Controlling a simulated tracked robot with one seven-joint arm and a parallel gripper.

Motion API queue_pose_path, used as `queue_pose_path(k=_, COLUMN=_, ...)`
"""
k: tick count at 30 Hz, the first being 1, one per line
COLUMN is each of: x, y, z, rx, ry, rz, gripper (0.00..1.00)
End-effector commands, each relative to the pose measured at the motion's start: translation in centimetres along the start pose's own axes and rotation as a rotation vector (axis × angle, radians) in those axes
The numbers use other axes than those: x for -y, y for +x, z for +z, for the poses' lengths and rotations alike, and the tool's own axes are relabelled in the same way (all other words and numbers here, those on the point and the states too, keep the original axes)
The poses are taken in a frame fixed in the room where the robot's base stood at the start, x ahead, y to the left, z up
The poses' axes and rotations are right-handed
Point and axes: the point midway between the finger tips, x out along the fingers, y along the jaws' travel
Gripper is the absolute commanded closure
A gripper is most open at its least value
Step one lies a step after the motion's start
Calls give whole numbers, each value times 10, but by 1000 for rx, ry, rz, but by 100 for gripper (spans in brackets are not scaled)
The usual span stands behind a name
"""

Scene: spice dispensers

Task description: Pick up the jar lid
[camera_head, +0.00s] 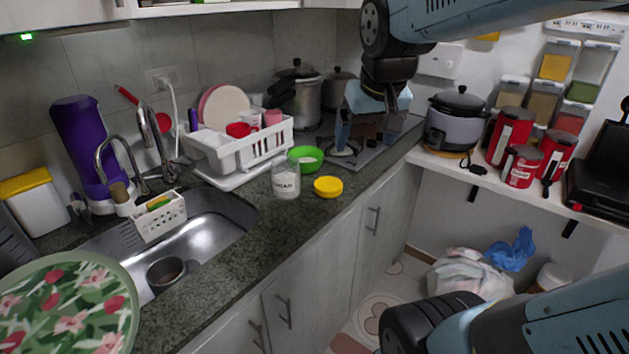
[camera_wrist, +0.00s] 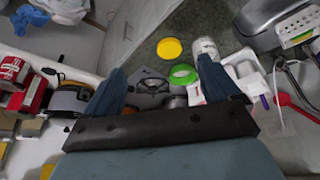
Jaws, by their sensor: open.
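The yellow jar lid (camera_head: 328,187) lies flat on the dark green counter, near its front edge. A clear jar labelled sugar (camera_head: 286,180), with white contents and no lid on it, stands just left of the lid. In the wrist view the lid (camera_wrist: 170,48) lies beyond my fingertips, and the jar (camera_wrist: 206,47) shows past the right finger. My gripper (camera_head: 366,138) is open and empty, with its fingers pointing down over the stove area, behind and to the right of the lid. It also shows in the wrist view (camera_wrist: 161,72).
A green bowl (camera_head: 308,165) sits behind the jar and lid. A white dish rack (camera_head: 235,151) stands to the left, by the sink (camera_head: 205,238). The stove (camera_head: 372,153) lies under my gripper. A rice cooker (camera_head: 455,128) and red cans (camera_head: 509,138) stand on the right shelf. Counter in front of the lid is clear.

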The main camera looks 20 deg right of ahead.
Motion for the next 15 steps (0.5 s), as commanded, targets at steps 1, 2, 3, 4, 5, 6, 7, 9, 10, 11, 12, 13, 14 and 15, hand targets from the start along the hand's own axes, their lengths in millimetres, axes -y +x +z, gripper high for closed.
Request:
queue_pose_path(k=1, x=1, y=9, z=-12, rx=22, ry=5, rz=6, gripper=6)
queue_pose_path(k=2, x=2, y=13, z=-20, rx=31, ry=8, rz=9, gripper=3)
queue_pose_path(k=3, x=2, y=19, z=-28, rx=45, ry=14, rz=12, gripper=0)
queue_pose_path(k=4, x=3, y=24, z=-35, rx=55, ry=18, rz=14, gripper=0)
queue_pose_path(k=5, x=4, y=30, z=-42, rx=65, ry=20, rz=16, gripper=0)
queue_pose_path(k=6, x=4, y=37, z=-51, rx=79, ry=24, rz=18, gripper=0)
queue_pose_path(k=7, x=5, y=43, z=-57, rx=89, ry=29, rz=20, gripper=0)
queue_pose_path(k=9, x=6, y=57, z=-72, rx=113, ry=38, rz=22, gripper=0)
queue_pose_path(k=10, x=7, y=63, z=-78, rx=123, ry=41, rz=22, gripper=0)
queue_pose_path(k=11, x=7, y=70, z=-84, rx=133, ry=45, rz=22, gripper=0)
queue_pose_path(k=12, x=8, y=79, z=-92, rx=147, ry=52, rz=22, gripper=0)
queue_pose_path(k=13, x=8, y=86, z=-97, rx=157, ry=56, rz=22, gripper=0)
queue_pose_path(k=14, x=9, y=93, z=-103, rx=166, ry=60, rz=21, gripper=0)
queue_pose_path(k=15, x=9, y=103, z=-110, rx=179, ry=64, rz=20, gripper=0)
